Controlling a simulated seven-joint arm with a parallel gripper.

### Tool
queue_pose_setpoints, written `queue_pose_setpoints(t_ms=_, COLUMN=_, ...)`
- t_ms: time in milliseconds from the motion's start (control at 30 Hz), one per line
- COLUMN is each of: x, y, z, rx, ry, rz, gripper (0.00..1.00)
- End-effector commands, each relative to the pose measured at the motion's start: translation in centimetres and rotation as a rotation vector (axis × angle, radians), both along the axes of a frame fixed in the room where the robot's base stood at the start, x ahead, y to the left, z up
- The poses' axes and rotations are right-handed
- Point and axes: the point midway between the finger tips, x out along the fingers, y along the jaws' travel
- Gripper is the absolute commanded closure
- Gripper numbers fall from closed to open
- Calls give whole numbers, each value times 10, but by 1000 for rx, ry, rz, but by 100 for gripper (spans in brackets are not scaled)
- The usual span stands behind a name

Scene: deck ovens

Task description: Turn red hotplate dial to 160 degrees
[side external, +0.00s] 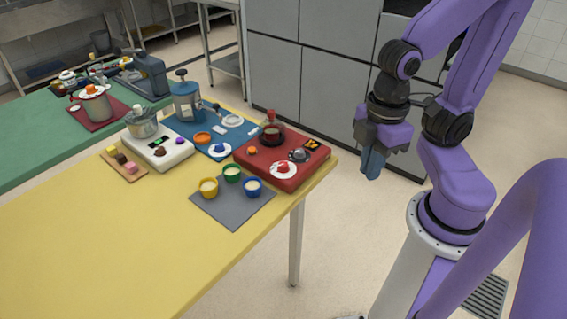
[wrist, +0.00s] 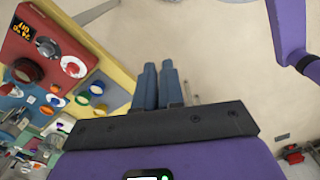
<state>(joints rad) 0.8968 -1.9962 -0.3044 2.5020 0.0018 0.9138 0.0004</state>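The red hotplate (side external: 318,165) sits at the right end of the yellow table. On its top are a dark display with orange marks (side external: 313,146), a grey metal knob (side external: 299,155) and a white disc with a red knob (side external: 284,169). I cannot tell for sure which knob is the dial, nor read the display. The hotplate also shows at upper left in the wrist view (wrist: 16,49). My gripper (side external: 372,176) hangs off the table, right of the hotplate and apart from it. Its fingers, seen close together in the wrist view (wrist: 159,66), look shut and empty.
A flask with dark red contents (side external: 271,133) stands at the hotplate's back. Yellow, green and blue cups stand on a grey mat (side external: 236,213) in front. A white hotplate (side external: 170,158) and a blue mat (side external: 187,132) lie left. The space around my gripper is free.

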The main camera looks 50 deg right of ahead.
Motion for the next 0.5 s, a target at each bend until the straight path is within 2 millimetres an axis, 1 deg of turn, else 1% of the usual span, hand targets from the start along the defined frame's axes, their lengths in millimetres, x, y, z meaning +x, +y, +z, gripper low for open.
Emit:
queue_pose_setpoints(t_ms=33, x=1, y=0, z=0, rx=0, ry=0, rz=0, gripper=74)
queue_pose_setpoints(t_ms=67, x=2, y=1, z=0, rx=0, ry=0, rz=-1, gripper=64)
queue_pose_setpoints(t_ms=100, x=5, y=2, z=1, rx=-1, ry=0, rz=-1, gripper=51)
queue_pose_setpoints(t_ms=133, x=9, y=3, z=1, rx=-2, ry=0, rz=-2, gripper=41)
queue_pose_setpoints(t_ms=167, x=13, y=4, z=2, rx=-2, ry=0, rz=-1, gripper=39)
queue_pose_setpoints(t_ms=267, x=34, y=9, z=4, rx=-7, ry=0, rz=2, gripper=39)
queue_pose_setpoints(t_ms=400, x=76, y=13, z=6, rx=-12, ry=0, rz=13, gripper=39)
queue_pose_setpoints(t_ms=467, x=94, y=12, z=7, rx=-15, ry=0, rz=19, gripper=39)
queue_pose_setpoints(t_ms=500, x=107, y=11, z=7, rx=-16, ry=1, rz=22, gripper=39)
